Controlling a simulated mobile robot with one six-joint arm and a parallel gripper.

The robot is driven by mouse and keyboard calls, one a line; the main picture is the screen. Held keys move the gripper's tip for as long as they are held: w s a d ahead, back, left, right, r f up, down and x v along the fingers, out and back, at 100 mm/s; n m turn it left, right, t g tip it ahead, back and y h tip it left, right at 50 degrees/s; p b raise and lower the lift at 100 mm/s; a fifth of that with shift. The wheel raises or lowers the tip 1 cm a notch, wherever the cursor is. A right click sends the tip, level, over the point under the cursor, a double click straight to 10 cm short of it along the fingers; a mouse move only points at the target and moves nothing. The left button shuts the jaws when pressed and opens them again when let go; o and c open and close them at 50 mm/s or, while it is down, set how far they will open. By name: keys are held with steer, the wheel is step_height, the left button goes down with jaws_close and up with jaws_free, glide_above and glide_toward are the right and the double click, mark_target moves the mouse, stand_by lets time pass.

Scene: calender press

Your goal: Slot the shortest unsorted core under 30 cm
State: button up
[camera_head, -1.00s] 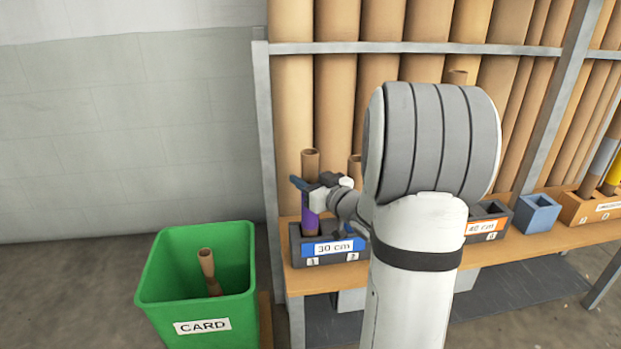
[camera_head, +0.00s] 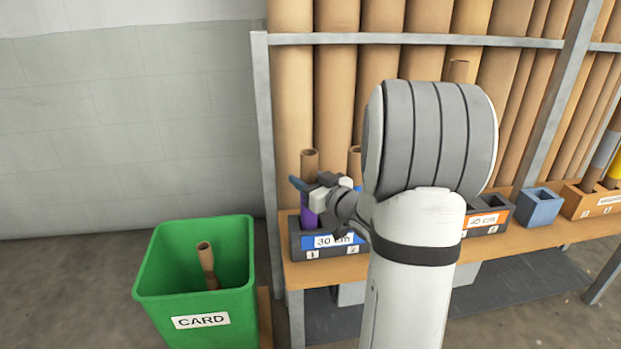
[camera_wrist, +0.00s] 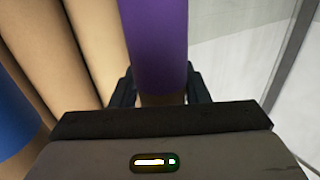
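A brown cardboard core (camera_head: 309,162) with a purple band stands upright at the left slot, marked 1, of the dark block labelled 30 cm (camera_head: 296,245). Its lower end is hidden behind the block's front wall. My gripper (camera_head: 316,189) is around this core. In the wrist view the purple-banded core (camera_wrist: 158,45) runs between the two fingers, which sit close against both sides. A second core (camera_head: 354,154) shows just right of it, mostly hidden by my gripper; a blue surface (camera_wrist: 12,115) shows at left in the wrist view.
Tall cardboard tubes (camera_head: 290,90) stand behind the bench (camera_head: 300,275). To the right are a block labelled 40 cm (camera_head: 486,222), a blue empty-looking holder (camera_head: 537,207) and an orange box (camera_head: 590,200). A green CARD bin (camera_head: 165,300) holding a core (camera_head: 206,262) stands left.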

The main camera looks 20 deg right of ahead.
steer(key=o, duration=0.4)
steer(key=shift+s+r, duration=0.1)
steer(key=p+v, duration=0.2)
steer(key=v, duration=0.5)
steer(key=shift+s+d+p, duration=0.1)
steer(key=shift+s+p, duration=0.2)
